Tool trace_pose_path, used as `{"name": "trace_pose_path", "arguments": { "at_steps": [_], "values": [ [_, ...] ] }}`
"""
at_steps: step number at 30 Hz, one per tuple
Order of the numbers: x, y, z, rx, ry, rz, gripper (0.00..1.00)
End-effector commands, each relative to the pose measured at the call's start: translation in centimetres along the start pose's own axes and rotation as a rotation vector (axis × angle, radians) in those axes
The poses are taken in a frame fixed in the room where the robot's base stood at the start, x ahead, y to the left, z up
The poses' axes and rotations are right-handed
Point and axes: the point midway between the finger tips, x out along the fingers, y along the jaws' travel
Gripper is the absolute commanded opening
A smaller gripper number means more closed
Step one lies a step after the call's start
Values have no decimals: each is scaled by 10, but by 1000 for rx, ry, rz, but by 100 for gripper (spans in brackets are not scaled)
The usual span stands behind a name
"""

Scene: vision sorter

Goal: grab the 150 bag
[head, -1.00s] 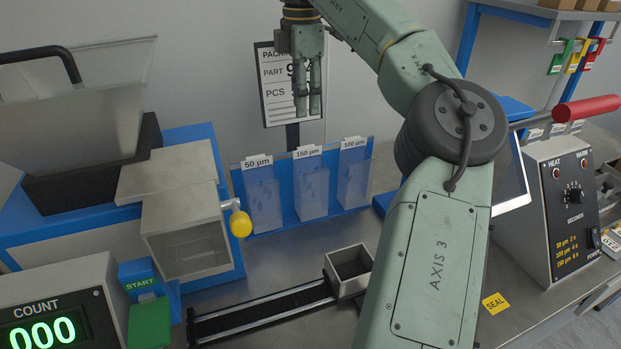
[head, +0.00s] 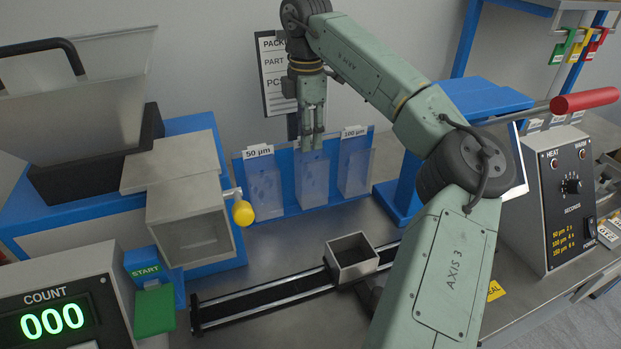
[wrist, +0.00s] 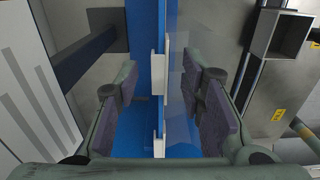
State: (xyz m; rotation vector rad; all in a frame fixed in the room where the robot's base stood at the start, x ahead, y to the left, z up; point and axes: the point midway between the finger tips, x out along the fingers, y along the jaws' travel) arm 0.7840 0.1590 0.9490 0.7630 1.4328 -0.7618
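The blue bag rack (head: 288,190) stands at the back of the bench with three clear bags in it. The middle bag (head: 313,182) is the 150 µm one; its label is now hidden behind my gripper. The 50 µm bag (head: 265,190) is to its left and the 100 µm bag (head: 355,172) to its right. My gripper (head: 312,146) points down at the top of the middle bag. In the wrist view, my gripper (wrist: 163,105) is open, with its fingers on either side of the rack's top edge and white label plates. I cannot tell whether a finger touches the bag.
A grey open box (head: 352,258) sits on a black rail in front of the rack. A grey chute with a yellow knob (head: 243,213) is close on the left. A blue stand (head: 400,190) is on the right, before the heat sealer (head: 565,195).

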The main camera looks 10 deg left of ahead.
Motion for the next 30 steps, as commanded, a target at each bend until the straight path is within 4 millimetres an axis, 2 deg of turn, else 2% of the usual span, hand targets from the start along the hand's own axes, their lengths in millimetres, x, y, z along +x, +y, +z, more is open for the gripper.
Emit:
{"name": "trace_pose_path", "arguments": {
  "at_steps": [3, 19, 30],
  "values": [
    [0, 0, 0, 0, 0, 0, 35],
    [0, 0, 0, 0, 0, 0, 0],
    [-3, 0, 1, 0, 0, 0, 0]
  ]
}}
